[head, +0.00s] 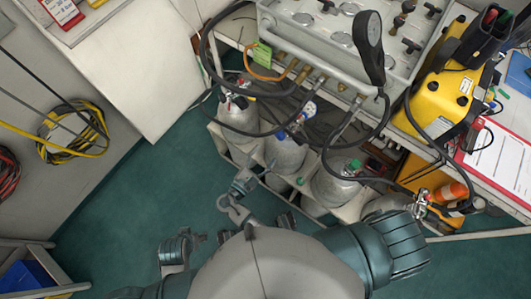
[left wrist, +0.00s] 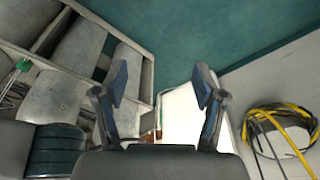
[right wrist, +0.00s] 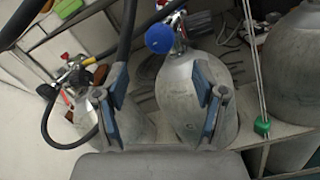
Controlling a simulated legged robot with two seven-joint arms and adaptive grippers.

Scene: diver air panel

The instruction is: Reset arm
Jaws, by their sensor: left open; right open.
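My right gripper (head: 262,197) is open and empty, low in the head view, just in front of the rack of grey cylinders (head: 285,153). In the right wrist view its spread fingers (right wrist: 162,88) face a grey cylinder (right wrist: 195,95) with a blue knob (right wrist: 160,38); contact cannot be told. My left gripper (head: 200,241) is open and empty to the left of the right one, over the green floor. In the left wrist view its fingers (left wrist: 160,85) are apart with nothing between them. My body hides parts of both arms in the head view.
The air panel (head: 330,55) with gauges and black hoses (head: 205,60) stands above the cylinders. A yellow case (head: 440,95) and a clipboard (head: 500,150) are at right. A coiled yellow cable (head: 75,130) hangs at left. Green floor (head: 130,205) is clear at lower left.

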